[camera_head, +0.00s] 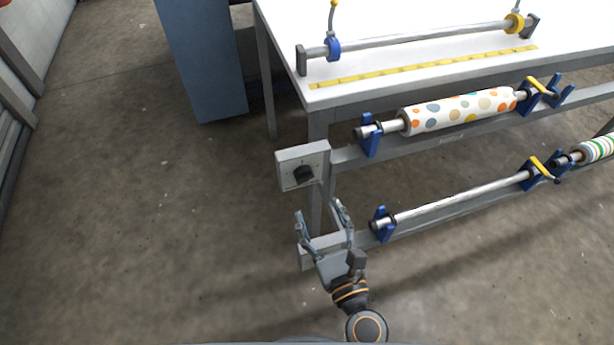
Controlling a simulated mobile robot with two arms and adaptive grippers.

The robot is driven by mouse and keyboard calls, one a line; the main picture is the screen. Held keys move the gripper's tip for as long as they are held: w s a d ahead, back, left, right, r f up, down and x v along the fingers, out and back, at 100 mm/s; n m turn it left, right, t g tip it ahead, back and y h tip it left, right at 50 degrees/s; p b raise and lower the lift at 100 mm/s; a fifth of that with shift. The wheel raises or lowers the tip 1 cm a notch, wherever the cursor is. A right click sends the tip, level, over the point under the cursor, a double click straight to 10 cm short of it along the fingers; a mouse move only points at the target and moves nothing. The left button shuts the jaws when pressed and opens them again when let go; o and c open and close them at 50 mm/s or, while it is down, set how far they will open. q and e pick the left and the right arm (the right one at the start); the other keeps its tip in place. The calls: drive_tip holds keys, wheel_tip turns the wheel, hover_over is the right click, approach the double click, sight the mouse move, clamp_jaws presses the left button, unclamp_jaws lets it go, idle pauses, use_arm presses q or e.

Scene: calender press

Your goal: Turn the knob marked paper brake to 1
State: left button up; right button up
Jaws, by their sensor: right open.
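The paper brake knob (304,174) is a small black dial on a light grey box (289,160). The box is fixed at the left end of the upper roll rail, beside the table leg. The marks around the knob are too small to read, so I cannot tell its setting. My right gripper (319,213) is open and empty, its fingers pointing up the picture. It shows below the knob box and apart from the knob, in front of the left end of the lower rail. My left gripper is not in view.
A white table (400,75) carries a rod and a yellow measuring strip (420,68). Below it, a dotted paper roll (460,110) sits in blue holders, with a bare rod (460,200) on the lower rail. A blue cabinet (203,60) stands behind. The floor at left is clear.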

sight(306, 181)
drive_tip(key=p+x, duration=0.1)
drive_tip(key=x, duration=0.7)
drive_tip(key=shift+w+p, duration=0.3)
drive_tip(key=c, duration=1.2)
